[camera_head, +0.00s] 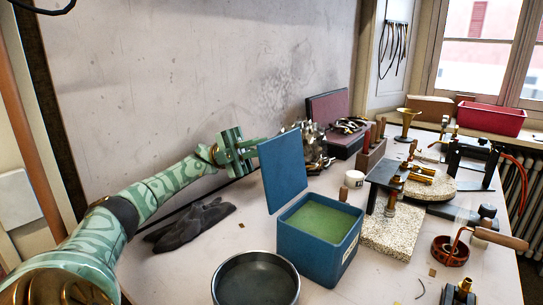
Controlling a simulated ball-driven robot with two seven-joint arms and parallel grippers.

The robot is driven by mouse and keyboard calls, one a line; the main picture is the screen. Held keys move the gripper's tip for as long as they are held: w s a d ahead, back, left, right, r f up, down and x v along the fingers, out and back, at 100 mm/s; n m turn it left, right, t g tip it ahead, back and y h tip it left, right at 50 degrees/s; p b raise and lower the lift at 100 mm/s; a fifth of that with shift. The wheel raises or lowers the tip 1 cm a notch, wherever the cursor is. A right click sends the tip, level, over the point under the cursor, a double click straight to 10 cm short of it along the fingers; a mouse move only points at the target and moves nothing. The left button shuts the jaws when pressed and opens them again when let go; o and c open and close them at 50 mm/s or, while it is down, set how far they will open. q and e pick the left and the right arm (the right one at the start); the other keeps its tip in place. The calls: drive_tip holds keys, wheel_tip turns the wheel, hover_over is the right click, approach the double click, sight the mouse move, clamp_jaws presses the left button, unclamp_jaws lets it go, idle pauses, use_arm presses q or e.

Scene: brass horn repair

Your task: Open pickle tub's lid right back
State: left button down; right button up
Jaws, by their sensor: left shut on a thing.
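The pickle tub (310,258) is a blue square box standing on the bench in the middle of the view, with a green surface inside. Its blue lid (284,172) stands up steeply from the tub's far-left edge, so the tub's mouth is uncovered. My left gripper (257,146) reaches in from the left and is shut on the lid near its upper left edge. The exact contact of the fingertips is small and hard to make out. My right gripper is not in view.
A round dark pan (256,281) sits just left of the tub in front. A granite block (390,230) with a fixture stands to the right. The wall rises close behind the bench.

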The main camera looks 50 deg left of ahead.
use_arm(q)
drive_tip(key=shift+a+f+h, duration=0.25)
drive_tip(key=shift+f+h, duration=0.05)
drive_tip(key=shift+f, duration=0.05)
idle(0.3)
drive_tip(key=c, duration=1.5)
unclamp_jaws()
drive_tip(key=shift+r, duration=0.1)
